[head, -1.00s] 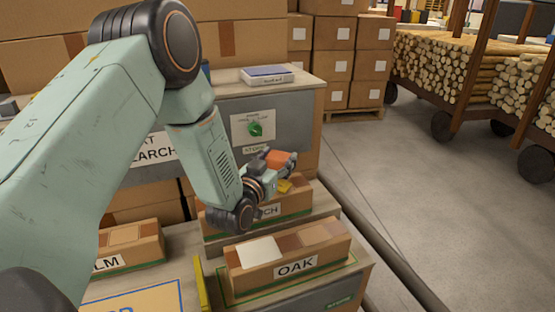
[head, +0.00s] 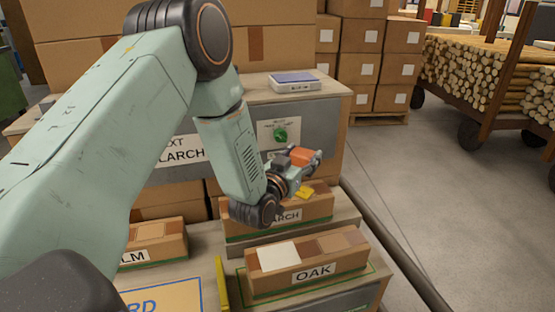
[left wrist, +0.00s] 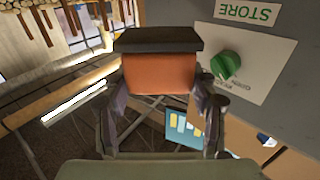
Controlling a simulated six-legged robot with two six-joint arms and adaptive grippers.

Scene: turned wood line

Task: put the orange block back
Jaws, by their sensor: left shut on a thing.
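The orange block (head: 301,155) is held in my left gripper (head: 306,160), above the larch box (head: 315,204). In the left wrist view the block (left wrist: 160,73) sits between the two fingers, orange with a dark top edge; my left gripper (left wrist: 160,100) is shut on it. The block is clear of the box below and in front of the grey panel with the green knob (head: 280,134). The knob also shows in the left wrist view (left wrist: 226,65). My right gripper is not in view.
The oak box (head: 310,277) stands in front of the larch box, and the elm box (head: 158,237) is to the left. A yellow divider (head: 221,283) stands between them. A small scale (head: 294,81) rests on the shelf top. Open floor (head: 430,190) lies to the right.

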